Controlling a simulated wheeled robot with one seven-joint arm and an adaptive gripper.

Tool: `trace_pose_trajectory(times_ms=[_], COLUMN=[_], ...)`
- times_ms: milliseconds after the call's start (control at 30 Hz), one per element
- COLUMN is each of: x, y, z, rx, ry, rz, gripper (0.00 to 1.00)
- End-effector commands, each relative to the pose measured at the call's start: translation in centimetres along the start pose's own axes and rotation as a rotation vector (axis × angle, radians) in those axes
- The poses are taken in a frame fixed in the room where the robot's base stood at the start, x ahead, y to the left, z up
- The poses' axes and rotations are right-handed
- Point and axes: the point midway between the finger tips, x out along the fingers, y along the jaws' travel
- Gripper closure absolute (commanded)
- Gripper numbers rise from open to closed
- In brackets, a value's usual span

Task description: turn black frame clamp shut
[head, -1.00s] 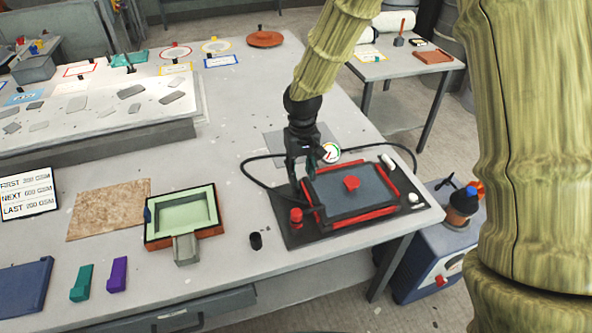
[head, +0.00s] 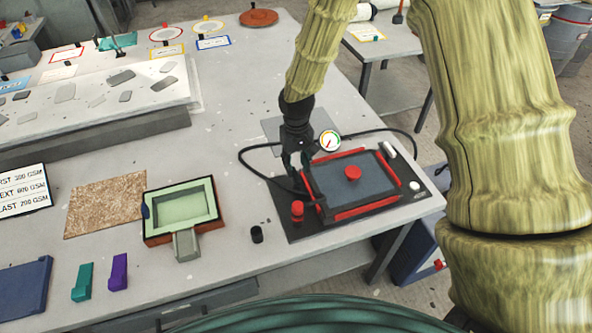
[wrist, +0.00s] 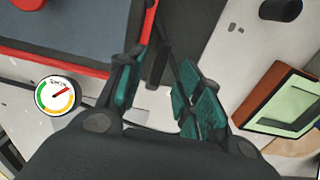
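A grey-blue panel in a red frame (head: 366,208) with a red knob (head: 353,173) lies on a dark base plate on the table. The frame also shows at the upper left of the wrist view (wrist: 100,69). My gripper (head: 297,181) points down at the frame's left edge, near its back-left corner. In the wrist view its teal-padded fingers (wrist: 160,85) are apart. A narrow black piece, apparently the frame clamp (wrist: 157,63), stands between them beside the red edge. I see no clear contact with either finger. In the head view the clamp is largely hidden by my gripper.
A round gauge (head: 330,141) stands behind the frame and a black hose loops around it. A red knobbed post (head: 297,212) and a small black cup (head: 257,234) are in front-left. A green mould (head: 186,207) sits further left.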

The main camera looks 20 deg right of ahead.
Motion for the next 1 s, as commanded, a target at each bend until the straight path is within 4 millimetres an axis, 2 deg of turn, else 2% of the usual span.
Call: trace_pose_trajectory(times_ms=[400, 867, 1000], x=[3.7, 4.4, 4.4], y=[-0.1, -0.2, -0.2], z=[0.0, -0.1, -0.1], rx=[-0.002, -0.003, -0.003], ry=[-0.001, 0.001, 0.001], rz=[0.000, 0.000, 0.000], gripper=[0.64, 0.64, 0.90])
